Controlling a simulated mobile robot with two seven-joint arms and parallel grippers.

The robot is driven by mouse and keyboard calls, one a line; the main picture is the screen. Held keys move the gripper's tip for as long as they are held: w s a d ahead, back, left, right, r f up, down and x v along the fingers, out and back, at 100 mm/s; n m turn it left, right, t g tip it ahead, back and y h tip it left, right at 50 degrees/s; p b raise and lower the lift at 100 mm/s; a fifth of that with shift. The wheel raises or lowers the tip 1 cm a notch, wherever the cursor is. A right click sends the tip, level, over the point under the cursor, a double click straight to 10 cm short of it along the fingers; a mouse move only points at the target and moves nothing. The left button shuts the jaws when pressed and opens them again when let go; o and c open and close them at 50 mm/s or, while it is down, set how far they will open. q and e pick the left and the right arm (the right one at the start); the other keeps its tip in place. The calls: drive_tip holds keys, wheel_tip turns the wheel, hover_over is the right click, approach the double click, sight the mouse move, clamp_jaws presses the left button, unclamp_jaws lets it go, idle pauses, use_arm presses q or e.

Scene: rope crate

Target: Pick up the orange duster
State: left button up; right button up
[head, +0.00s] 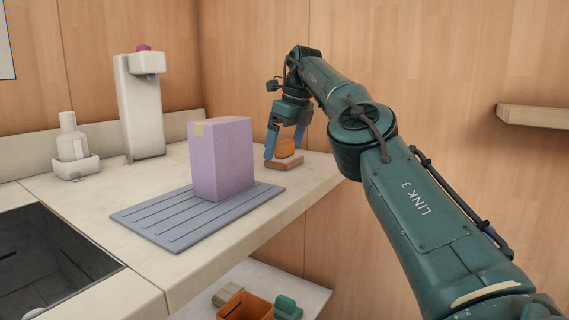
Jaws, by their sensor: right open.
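The orange duster (285,148) appears to be the rounded orange piece at the far right end of the counter. It is on or just above a flat pinkish-brown block (283,163); I cannot tell whether the two are one piece. My right gripper (283,146) points down over it, open, with one blue finger on each side of the orange piece. I cannot tell whether the fingers touch it. My left gripper is not in view.
A purple box (222,160) stands on a grey ribbed mat (160,236), left of my right gripper. A white dispenser (142,105) and a bottle in a holder (75,168) stand behind. A sink (50,262) is at left. A lower shelf (305,282) holds an orange bin (245,306).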

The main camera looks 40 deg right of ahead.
drive_tip(key=shift+x, duration=1.1)
drive_tip(key=shift+r, duration=0.15)
drive_tip(key=c, duration=0.9)
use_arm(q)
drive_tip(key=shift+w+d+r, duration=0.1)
